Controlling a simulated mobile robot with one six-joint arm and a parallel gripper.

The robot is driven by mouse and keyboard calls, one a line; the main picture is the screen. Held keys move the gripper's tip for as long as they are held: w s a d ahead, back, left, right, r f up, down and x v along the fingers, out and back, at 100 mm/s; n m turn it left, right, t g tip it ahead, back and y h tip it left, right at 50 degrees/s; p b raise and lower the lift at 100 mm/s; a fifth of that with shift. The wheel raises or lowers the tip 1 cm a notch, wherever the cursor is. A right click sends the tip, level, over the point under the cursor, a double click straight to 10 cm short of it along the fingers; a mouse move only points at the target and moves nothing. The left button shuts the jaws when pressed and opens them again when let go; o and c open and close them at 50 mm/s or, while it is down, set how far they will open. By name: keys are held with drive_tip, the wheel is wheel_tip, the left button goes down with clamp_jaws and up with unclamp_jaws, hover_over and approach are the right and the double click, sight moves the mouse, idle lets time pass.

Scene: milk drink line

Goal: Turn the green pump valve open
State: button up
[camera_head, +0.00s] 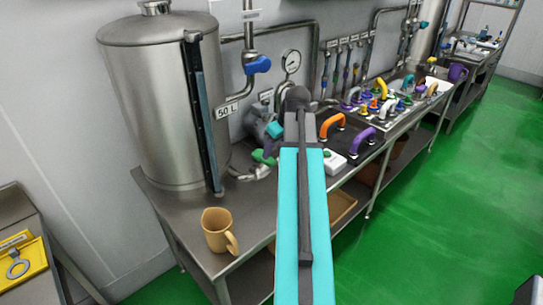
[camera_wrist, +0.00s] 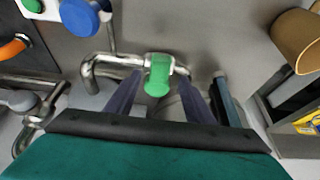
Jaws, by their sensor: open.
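The green pump valve (camera_wrist: 158,76) sits on a bent metal pipe in the wrist view. Its short green handle appears to lie crosswise to the pipe. In the head view the green valve (camera_head: 263,157) shows low beside the tank, partly behind my arm. My gripper (camera_wrist: 158,80) is open in the wrist view. One dark finger stands on each side of the green handle, with a visible gap to it on both sides. In the head view my arm hides the fingers.
A steel tank (camera_head: 165,105) stands left of the valve, with a tan mug (camera_head: 217,230) in front of it. A white box (camera_head: 333,160) and an orange handle (camera_head: 332,124) stand to the right. Pipes and a gauge (camera_head: 291,60) line the wall.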

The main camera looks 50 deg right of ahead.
sight(270, 160)
drive_tip(key=shift+p+x, duration=0.65)
drive_tip(key=shift+x, duration=2)
clamp_jaws()
